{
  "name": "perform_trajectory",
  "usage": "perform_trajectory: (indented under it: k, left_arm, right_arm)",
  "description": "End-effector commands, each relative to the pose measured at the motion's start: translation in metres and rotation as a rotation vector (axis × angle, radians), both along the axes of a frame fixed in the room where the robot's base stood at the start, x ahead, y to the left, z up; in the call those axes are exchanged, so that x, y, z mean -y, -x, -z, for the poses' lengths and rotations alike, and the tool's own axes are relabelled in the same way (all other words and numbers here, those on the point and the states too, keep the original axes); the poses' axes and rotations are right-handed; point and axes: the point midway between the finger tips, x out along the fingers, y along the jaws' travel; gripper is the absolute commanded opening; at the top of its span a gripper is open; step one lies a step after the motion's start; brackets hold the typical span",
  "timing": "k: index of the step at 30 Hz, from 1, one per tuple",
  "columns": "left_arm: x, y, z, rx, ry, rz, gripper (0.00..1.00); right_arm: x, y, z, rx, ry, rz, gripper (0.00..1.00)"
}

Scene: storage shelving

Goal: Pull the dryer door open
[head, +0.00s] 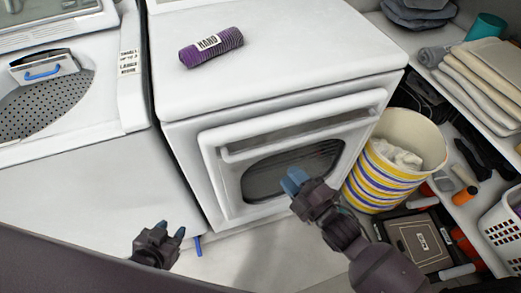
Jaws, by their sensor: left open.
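The white dryer (275,55) stands in the middle of the head view. Its front door (214,170) has a white frame, a dark rounded window (275,178) and a long bar-like ledge (300,125) along the top. The door looks shut, though a slight gap cannot be ruled out. My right gripper (294,182) has blue fingertips and appears in front of the window's lower right part; whether it touches the door is unclear, and so is its opening. My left gripper (173,231) is open and empty, low at the left, apart from the door.
A purple rolled item (211,47) lies on the dryer top. A washer (60,80) stands at the left. A striped basket (392,165) with white cloth stands close to the dryer's right side. Shelves with folded towels (485,75) line the right. Some floor (262,250) before the dryer is clear.

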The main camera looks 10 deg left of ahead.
Motion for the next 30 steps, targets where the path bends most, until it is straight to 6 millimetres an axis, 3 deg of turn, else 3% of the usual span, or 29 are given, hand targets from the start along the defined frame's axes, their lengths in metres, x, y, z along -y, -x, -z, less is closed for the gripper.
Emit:
perform_trajectory:
  k: [3, 10, 17, 30]
  left_arm:
    - [0.000, -0.002, -0.006, 0.003, -0.001, 0.001, 0.43]
    - [0.000, -0.001, -0.009, 0.006, -0.001, 0.000, 0.43]
    - [0.000, 0.001, -0.006, -0.003, -0.001, -0.001, 0.43]
    - [0.002, 0.003, 0.002, -0.016, 0.006, -0.007, 0.43]
  right_arm:
    - [-0.007, 0.015, 0.002, 0.182, 0.082, -0.036, 0.30]
    - [-0.008, 0.019, -0.010, 0.427, 0.174, -0.026, 0.30]
    - [-0.015, 0.014, -0.012, 0.467, 0.200, -0.019, 0.30]
    - [-0.069, -0.027, -0.024, 0.463, 0.198, -0.020, 0.30]
